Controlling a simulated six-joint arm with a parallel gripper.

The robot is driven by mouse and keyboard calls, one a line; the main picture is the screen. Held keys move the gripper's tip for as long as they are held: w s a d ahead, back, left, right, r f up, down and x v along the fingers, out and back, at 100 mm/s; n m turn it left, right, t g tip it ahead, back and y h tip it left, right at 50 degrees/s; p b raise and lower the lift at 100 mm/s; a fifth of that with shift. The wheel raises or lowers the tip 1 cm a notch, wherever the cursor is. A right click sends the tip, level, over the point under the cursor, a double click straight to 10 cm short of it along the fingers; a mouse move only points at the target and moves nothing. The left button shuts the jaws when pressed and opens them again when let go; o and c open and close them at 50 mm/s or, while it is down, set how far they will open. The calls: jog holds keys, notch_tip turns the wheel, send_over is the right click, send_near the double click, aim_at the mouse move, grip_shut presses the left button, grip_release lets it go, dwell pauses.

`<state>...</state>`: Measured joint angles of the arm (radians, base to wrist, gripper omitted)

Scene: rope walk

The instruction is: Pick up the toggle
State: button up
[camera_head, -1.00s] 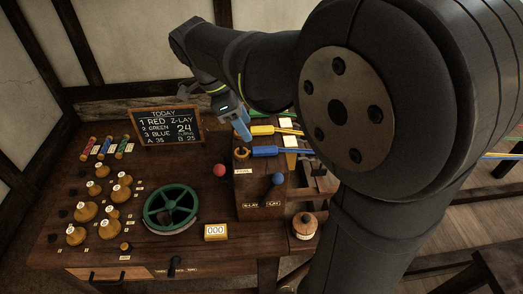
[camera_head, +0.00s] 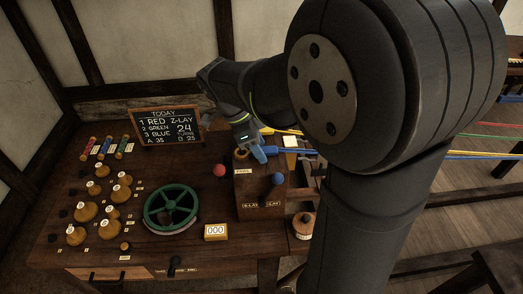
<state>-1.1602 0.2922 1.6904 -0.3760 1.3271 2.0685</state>
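A blue toggle-like piece (camera_head: 288,151) lies at the back of the wooden block on the bench, with a thin strand leading right. I cannot be sure it is the toggle meant. My gripper (camera_head: 259,154), with light blue fingers, points down at its left end and covers part of it. I cannot tell whether the fingers touch it or how far apart they are. A small round wooden piece (camera_head: 241,155) sits just left of the fingers, on the block. A yellow piece (camera_head: 286,132) lies behind, partly hidden by my arm.
The wooden block (camera_head: 260,199) carries a blue-knobbed lever (camera_head: 278,180). A red ball (camera_head: 219,170) and a green wheel (camera_head: 170,208) stand to the left. A chalkboard (camera_head: 167,126) stands behind, with several wooden knobs (camera_head: 87,211) at far left. Coloured strands (camera_head: 490,154) stretch off right.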

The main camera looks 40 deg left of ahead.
jog(key=c, duration=0.8)
jog(key=shift+r, duration=0.5)
jog(key=r, duration=0.3)
jog(key=shift+w+d+r, duration=0.2)
jog(key=shift+d+r, duration=0.15)
jog(key=w+d+r, duration=0.4)
jog(key=d+r, duration=0.2)
jog(key=d, duration=0.4)
jog(key=shift+r, duration=0.15)
jog(key=shift+w, duration=0.1)
